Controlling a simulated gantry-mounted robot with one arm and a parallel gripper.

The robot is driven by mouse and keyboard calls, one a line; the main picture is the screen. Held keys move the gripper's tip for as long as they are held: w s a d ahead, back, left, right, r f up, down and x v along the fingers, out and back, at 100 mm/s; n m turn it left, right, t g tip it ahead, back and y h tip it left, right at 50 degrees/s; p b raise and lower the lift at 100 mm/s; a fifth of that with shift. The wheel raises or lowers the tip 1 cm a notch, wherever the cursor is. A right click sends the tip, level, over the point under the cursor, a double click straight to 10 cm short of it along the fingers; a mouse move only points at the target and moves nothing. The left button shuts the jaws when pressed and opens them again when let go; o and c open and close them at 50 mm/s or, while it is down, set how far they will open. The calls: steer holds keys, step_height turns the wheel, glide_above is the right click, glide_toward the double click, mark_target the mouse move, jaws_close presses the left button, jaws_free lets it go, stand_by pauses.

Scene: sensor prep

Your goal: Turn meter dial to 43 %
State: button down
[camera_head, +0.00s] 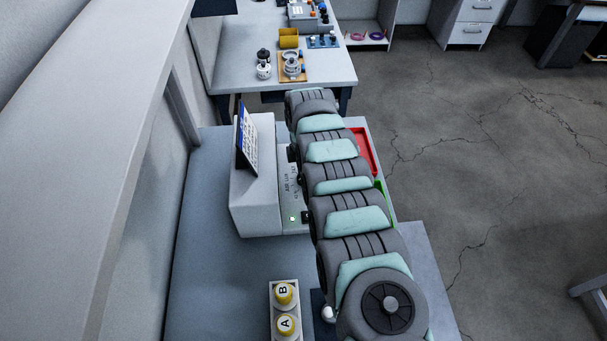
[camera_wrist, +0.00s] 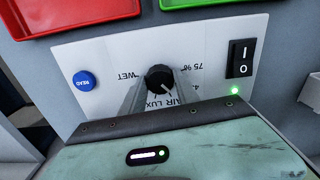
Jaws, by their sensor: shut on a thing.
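The meter (camera_head: 255,190) is a pale box with a tilted screen (camera_head: 246,140) and a white front panel, left of my arm in the head view. In the wrist view its black round dial (camera_wrist: 159,77) sits mid-panel, with a white pointer mark that seems to point to the picture's lower right. Upside-down labels around it include WET, AIR, LUX and 75 %; one starting with 4 is partly hidden. My gripper (camera_wrist: 160,92) is shut on the dial, a finger on each side. In the head view my arm hides the gripper and dial.
A blue READ button (camera_wrist: 85,81) and a black rocker switch (camera_wrist: 241,58) with a lit green lamp (camera_wrist: 235,90) flank the dial. A red tray (camera_wrist: 75,12) and a green tray (camera_wrist: 205,2) lie close by. A holder with yellow-topped items A and B (camera_head: 285,310) stands at the front.

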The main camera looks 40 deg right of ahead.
steer(key=shift+n, duration=2.2)
steer(key=c, duration=0.9)
jaws_free()
step_height(320, 180, up, 11)
steer(key=shift+p, duration=0.3)
